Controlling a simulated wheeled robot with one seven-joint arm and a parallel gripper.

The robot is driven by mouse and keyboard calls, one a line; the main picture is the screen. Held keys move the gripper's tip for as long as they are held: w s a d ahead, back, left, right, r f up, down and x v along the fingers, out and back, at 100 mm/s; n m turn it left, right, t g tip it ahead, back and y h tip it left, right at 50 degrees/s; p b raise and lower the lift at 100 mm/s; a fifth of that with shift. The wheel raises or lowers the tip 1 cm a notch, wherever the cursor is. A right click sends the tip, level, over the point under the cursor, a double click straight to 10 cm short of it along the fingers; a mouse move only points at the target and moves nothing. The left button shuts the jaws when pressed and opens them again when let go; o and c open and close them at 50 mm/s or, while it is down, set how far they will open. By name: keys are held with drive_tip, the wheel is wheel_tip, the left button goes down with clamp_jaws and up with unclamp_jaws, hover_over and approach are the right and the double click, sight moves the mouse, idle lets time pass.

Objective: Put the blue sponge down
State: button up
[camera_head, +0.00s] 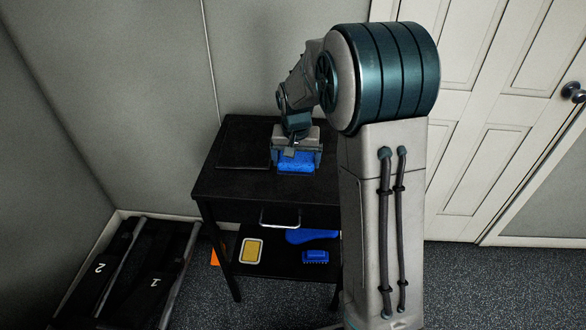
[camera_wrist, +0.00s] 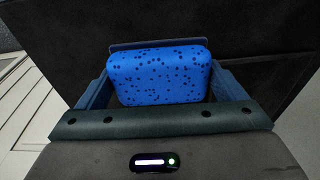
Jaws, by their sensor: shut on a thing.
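The blue sponge (camera_head: 297,168) is a rounded block over the black table (camera_head: 235,187) in the head view. In the wrist view the sponge (camera_wrist: 160,76) shows dark speckles and sits between the two fingers. My gripper (camera_head: 296,160) is shut on the sponge, with a finger at each side of it; it also shows in the wrist view (camera_wrist: 165,92). The sponge is low over the tabletop, near its middle. I cannot tell whether its underside touches the surface.
A dark flat panel (camera_head: 244,150) lies on the table's left part. The lower shelf (camera_head: 265,267) holds a yellow card-like item (camera_head: 251,251), a blue brush (camera_head: 315,257) and another blue item (camera_head: 311,236). A white door (camera_head: 480,120) is at right.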

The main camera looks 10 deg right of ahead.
sight(293, 179)
drive_tip(key=shift+w+a+f, duration=0.4)
drive_tip(key=shift+w, duration=0.05)
drive_tip(key=shift+f, duration=1.95)
drive_tip(key=shift+f, duration=0.2)
drive_tip(key=o, duration=0.6)
drive_tip(key=shift+r, duration=0.1)
